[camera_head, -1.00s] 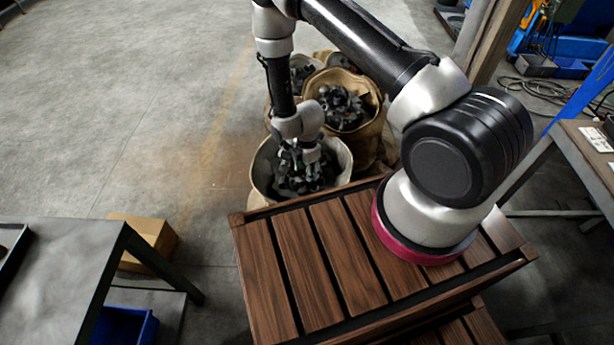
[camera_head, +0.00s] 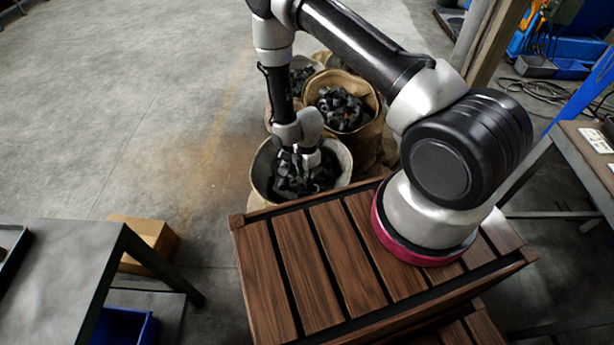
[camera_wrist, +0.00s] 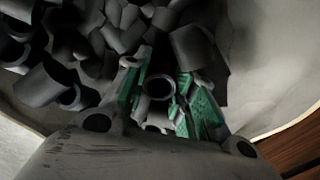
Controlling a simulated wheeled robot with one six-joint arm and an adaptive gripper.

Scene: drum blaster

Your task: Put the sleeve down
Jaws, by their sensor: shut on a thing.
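My gripper (camera_wrist: 161,78) has green fingers on either side of a dark tubular sleeve (camera_wrist: 160,87), and it is shut on it. The sleeve's round open end faces the wrist camera. In the head view my gripper (camera_head: 301,172) is down at the mouth of the front sack (camera_head: 342,158), among dark grey sleeves (camera_head: 312,184). More loose sleeves (camera_wrist: 52,84) lie close around the fingers in the wrist view. I cannot tell whether the held sleeve touches them. In the head view it cannot be told apart from the pile.
Another open sack of dark pieces (camera_head: 341,106) stands just behind. A slatted wooden crate (camera_head: 292,262) is close in front of the sacks. A metal table (camera_head: 60,262) and a cardboard box (camera_head: 150,238) are at left. The floor at upper left is clear.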

